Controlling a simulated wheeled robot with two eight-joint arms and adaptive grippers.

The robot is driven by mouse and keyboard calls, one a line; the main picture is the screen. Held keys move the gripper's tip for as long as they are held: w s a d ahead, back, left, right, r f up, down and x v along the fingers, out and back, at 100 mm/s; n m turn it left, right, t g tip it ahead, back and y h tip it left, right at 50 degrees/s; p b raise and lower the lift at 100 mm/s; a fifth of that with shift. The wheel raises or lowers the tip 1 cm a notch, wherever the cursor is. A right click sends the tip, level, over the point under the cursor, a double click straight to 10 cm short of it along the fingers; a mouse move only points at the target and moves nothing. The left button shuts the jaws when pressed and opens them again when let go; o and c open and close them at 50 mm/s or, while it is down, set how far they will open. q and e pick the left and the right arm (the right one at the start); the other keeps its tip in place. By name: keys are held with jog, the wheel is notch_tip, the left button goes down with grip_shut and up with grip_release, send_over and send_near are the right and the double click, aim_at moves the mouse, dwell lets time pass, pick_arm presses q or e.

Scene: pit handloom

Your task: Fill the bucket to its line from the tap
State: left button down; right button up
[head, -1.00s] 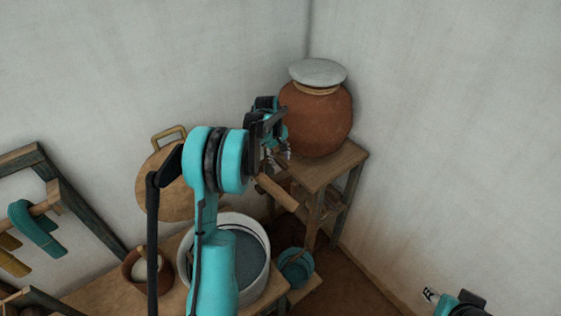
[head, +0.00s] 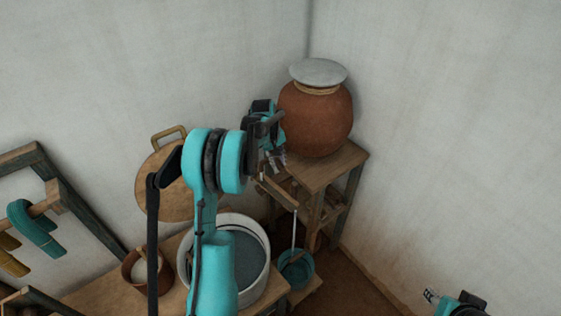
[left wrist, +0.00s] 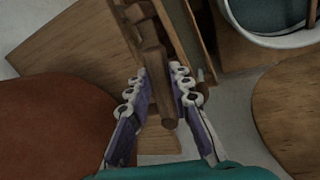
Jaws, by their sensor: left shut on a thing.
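My left gripper (head: 276,158) is at the wooden tap (head: 275,188), beside the clay pot (head: 317,118). In the left wrist view its fingers (left wrist: 160,92) are shut on the tap's wooden peg (left wrist: 154,65). A thin pale stream (head: 294,230) runs from the tap's end down into the teal bucket (head: 297,283), which stands low beside the stand. The inside of the bucket shows, but I cannot make out its line or the water level. My right gripper (head: 432,295) is at the lower right, its jaws too small to judge.
The pot, with a grey lid (head: 317,72), stands on a wooden stand (head: 345,160) in the corner. A white tub (head: 258,222) of dark liquid and a brown bowl (head: 128,270) are on the bench. A round wooden lid (head: 152,180) leans on the wall.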

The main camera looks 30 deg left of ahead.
pick_arm(q)
jog(key=m, duration=0.2)
jog(key=s+a+m, duration=0.1)
jog(key=shift+s+a+m, duration=0.3)
jog(key=shift+m, duration=0.1)
jog(key=c, duration=1.3)
grip_release()
jog(key=shift+c, duration=0.2)
jog(key=shift+r, duration=0.1)
notch_tip(320, 180, up, 12)
jog(key=s+a, duration=0.1)
jog(key=shift+s+a+f, duration=0.2)
jog(key=shift+s+a, duration=0.1)
jog(key=shift+a, duration=0.1)
